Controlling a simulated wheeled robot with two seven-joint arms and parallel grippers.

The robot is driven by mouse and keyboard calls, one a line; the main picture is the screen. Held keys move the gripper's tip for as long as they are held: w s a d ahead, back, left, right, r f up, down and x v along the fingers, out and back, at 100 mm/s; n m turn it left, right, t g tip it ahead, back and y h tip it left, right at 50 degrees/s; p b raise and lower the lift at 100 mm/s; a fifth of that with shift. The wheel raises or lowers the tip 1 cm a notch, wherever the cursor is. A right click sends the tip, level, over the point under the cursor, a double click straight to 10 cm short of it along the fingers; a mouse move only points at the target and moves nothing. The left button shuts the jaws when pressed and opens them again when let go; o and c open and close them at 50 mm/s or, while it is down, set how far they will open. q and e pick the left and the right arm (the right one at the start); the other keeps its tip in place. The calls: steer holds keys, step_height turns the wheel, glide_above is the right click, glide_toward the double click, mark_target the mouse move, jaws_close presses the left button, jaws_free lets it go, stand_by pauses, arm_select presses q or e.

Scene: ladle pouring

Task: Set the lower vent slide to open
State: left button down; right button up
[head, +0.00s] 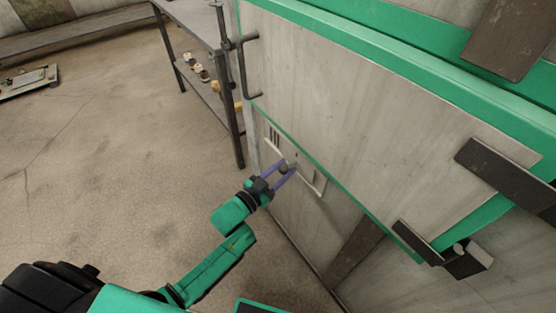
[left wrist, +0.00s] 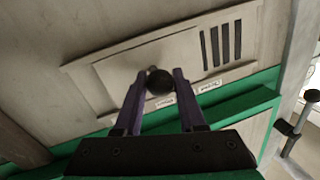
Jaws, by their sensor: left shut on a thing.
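The lower vent slide (left wrist: 116,72) is a pale panel in a frame low on the furnace-like cabinet's front. Dark slots (left wrist: 221,44) show uncovered beside it in the left wrist view; they also show in the head view (head: 273,137). Two small labels lie along the frame's edge, too small to read. A dark round knob (left wrist: 159,82) stands on the slide. My left gripper (head: 289,167) is shut on the knob, with its purple fingers on either side; they also show in the left wrist view (left wrist: 158,86). My right gripper is not in view.
The cabinet's green-trimmed upper panel (head: 380,110) rises above the vent, with a dark handle (head: 246,67) at its left edge. A metal shelf (head: 196,30) with small items stands at the back. The floor (head: 95,150) at left is mostly clear.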

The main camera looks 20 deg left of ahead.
arm_select(q)
steer(key=shift+s+d+f, duration=0.15)
steer(key=shift+d+f, duration=0.05)
steer(key=c, duration=0.5)
jaws_free()
steer(key=shift+r, duration=0.15)
steer(key=p+v, duration=0.1)
steer(key=v, duration=1.3)
steer(key=shift+s+a, duration=0.15)
steer(key=shift+s, duration=0.1)
